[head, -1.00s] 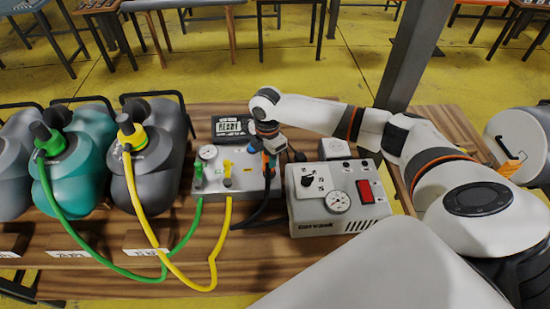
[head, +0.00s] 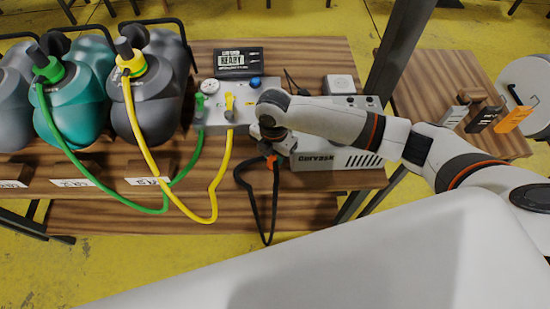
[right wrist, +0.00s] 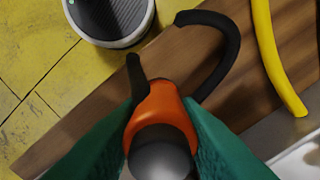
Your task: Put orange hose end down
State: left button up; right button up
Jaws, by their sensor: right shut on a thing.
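The orange hose end (head: 272,162) is on a black hose (head: 262,218). My right gripper (head: 275,150) is shut on it, in front of the grey manifold box (head: 222,118) and the compressor box (head: 340,160). In the right wrist view the orange hose end (right wrist: 165,108) sits between the two green-tinted fingers of my gripper (right wrist: 162,135), with a dark round tip toward the camera. The black hose (right wrist: 215,50) loops away over wood. In the head view the hose hangs in a loop toward the table's front edge. My left gripper is not in view.
Green (head: 160,208) and yellow (head: 208,215) hoses run from tanks to the manifold. A display (head: 238,62) reads READY behind it. Wooden table (head: 300,210) shows bare at the front. A dark post (head: 398,60) stands right. Clips (head: 485,118) lie on the right table.

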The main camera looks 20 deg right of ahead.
aim_at(274, 161)
notch_tip(274, 161, down, 3)
jog(key=shift+s+r, duration=0.1)
jog(key=shift+r, duration=0.1)
jog(key=shift+f, duration=0.35)
jog(key=shift+f, duration=0.1)
jog(key=o, duration=1.1)
jog(key=shift+c, duration=0.2)
notch_tip(274, 161, up, 12)
jog(key=shift+r+b, duration=0.15)
jog(key=shift+b, duration=0.3)
